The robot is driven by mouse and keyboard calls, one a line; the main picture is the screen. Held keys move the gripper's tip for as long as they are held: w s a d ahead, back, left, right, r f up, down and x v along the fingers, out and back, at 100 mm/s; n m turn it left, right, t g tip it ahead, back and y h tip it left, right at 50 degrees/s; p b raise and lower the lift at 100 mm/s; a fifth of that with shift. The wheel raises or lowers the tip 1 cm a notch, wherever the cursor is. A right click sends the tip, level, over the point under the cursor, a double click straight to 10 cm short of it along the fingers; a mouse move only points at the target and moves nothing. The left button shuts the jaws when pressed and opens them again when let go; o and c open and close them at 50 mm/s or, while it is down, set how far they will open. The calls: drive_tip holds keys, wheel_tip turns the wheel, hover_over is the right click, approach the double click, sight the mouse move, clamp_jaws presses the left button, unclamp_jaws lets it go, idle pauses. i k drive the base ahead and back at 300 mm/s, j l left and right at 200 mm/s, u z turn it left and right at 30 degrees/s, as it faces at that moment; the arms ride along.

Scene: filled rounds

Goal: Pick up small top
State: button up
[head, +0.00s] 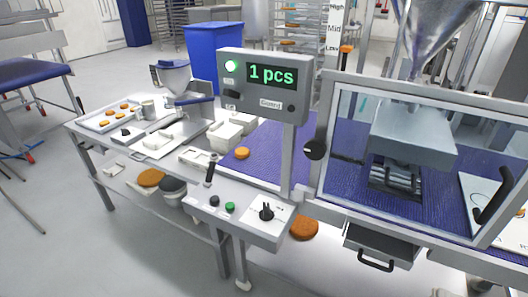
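A small orange-brown round (242,153) lies by the left end of the purple belt (275,150), just right of the white containers. Several similar small rounds sit on a metal tray (96,122) at the far left end of the bench. Larger brown rounds show lower down, one (305,228) below the control box and one (150,177) under the bench at left. I cannot tell which round is the small top. My gripper is not in view.
A display panel (266,85) on a post reads "1 pcs". A control box (242,212) juts out in front. A clear framed guard (410,160) encloses the funnel machine at right. A blue bin (215,55) stands behind. Open floor (45,240) lies at front left.

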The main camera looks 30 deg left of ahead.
sight(240, 153)
drive_tip(key=k+j, duration=0.1)
drive_tip(key=j, duration=0.4)
drive_tip(key=k+j, duration=0.1)
drive_tip(key=j, duration=0.45)
drive_tip(key=k+j, duration=0.1)
drive_tip(key=j, duration=0.4)
drive_tip(key=k+j, duration=0.1)
drive_tip(key=j, duration=0.45)
drive_tip(key=k+j, duration=0.1)
drive_tip(key=j, duration=0.4)
drive_tip(key=k+j, duration=0.1)
drive_tip(key=j, duration=0.45)
drive_tip(key=k+j, duration=0.1)
drive_tip(key=j, duration=0.4)
drive_tip(key=k+j, duration=0.15)
drive_tip(key=j, duration=0.4)
